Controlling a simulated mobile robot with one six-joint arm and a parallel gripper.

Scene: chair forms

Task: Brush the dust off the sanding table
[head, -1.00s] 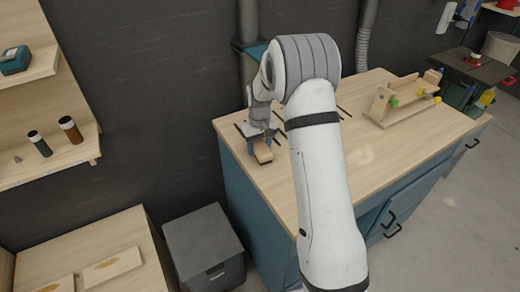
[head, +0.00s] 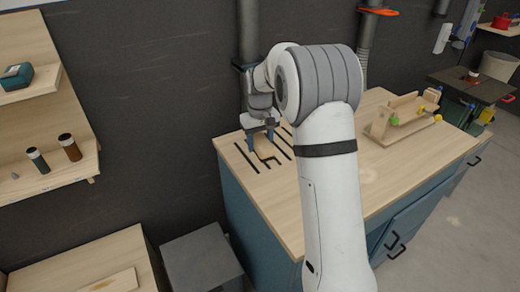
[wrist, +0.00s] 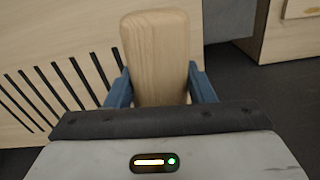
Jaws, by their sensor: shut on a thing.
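The sanding table (head: 275,205) has a pale wooden top with black slots at its left end and blue sides. A faint pale patch (head: 368,173), perhaps dust, shows on the top right of my arm. My gripper (head: 262,138) is over the slotted end, shut on a pale wooden block, likely the brush (head: 266,153). In the wrist view the wooden block (wrist: 155,55) stands between the blue fingers of my gripper (wrist: 160,88), with slots to its left. Its underside is hidden, so I cannot tell whether it has bristles or touches the top.
A wooden jig (head: 400,118) with yellow and green knobs stands at the table's back right. A grey hose (head: 368,45) and duct (head: 250,35) run up the dark wall.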

